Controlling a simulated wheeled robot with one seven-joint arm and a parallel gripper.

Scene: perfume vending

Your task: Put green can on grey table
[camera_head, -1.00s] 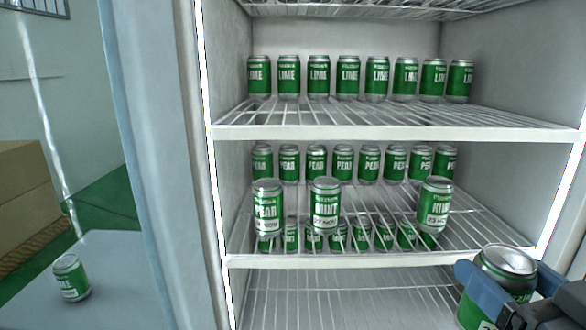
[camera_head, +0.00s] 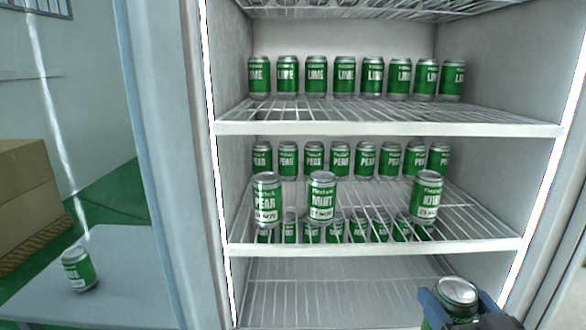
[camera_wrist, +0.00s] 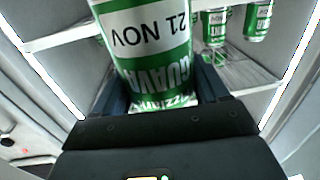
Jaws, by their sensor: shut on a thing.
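My gripper (camera_head: 462,302) is shut on a green can (camera_head: 457,292) at the lower right of the head view, in front of the fridge shelves. In the wrist view the held can (camera_wrist: 150,45) shows a white label with "21 NOV" and "GUAVA", upside down in the picture, between the fingers (camera_wrist: 158,100). The grey table (camera_head: 125,262) is at the left, outside the fridge. One green can (camera_head: 79,268) stands on it, its lettering only partly legible.
The fridge shelf (camera_head: 380,245) holds two cans (camera_head: 267,200) at the left and a "KIWI" can (camera_head: 425,197) at the right, with rows behind. A lime row (camera_head: 344,76) stands above. The fridge's side frame (camera_head: 185,160) rises between shelves and table. Boxes (camera_head: 28,195) stand far left.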

